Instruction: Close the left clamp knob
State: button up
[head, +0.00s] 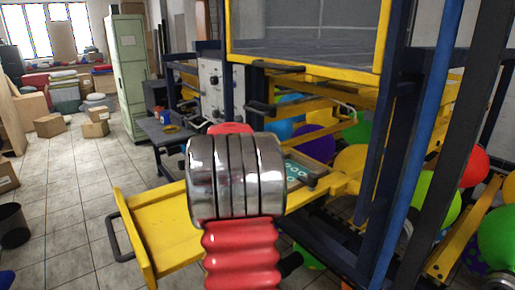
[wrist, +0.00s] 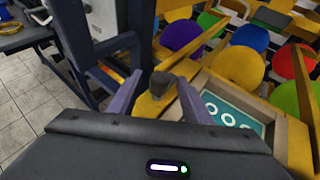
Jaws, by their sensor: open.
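A dark grey clamp knob (wrist: 162,84) stands on a yellow frame part in the middle of the wrist view. My gripper (wrist: 160,76) is open, with one purple-grey finger on each side of the knob in the picture. The fingers look apart from the knob, with a gap on both sides; I cannot tell how deep it sits between them. The teal printing screen (wrist: 216,103) with white rings lies just right of the knob in a pale frame. In the head view my chrome and red arm hides the gripper and this knob.
The yellow press frame (head: 168,232) spreads around my arm, with dark blue posts (head: 385,150) at the right. Colourful balloons (head: 350,160) lie behind it. A grey bench (head: 168,131) stands at the left. The tiled floor at the left is partly clear, with boxes (head: 49,125).

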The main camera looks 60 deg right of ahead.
jog(key=shift+d+f, duration=0.15)
jog(key=shift+d, duration=0.25)
jog(key=shift+w, duration=0.1)
jog(key=c, duration=1.1)
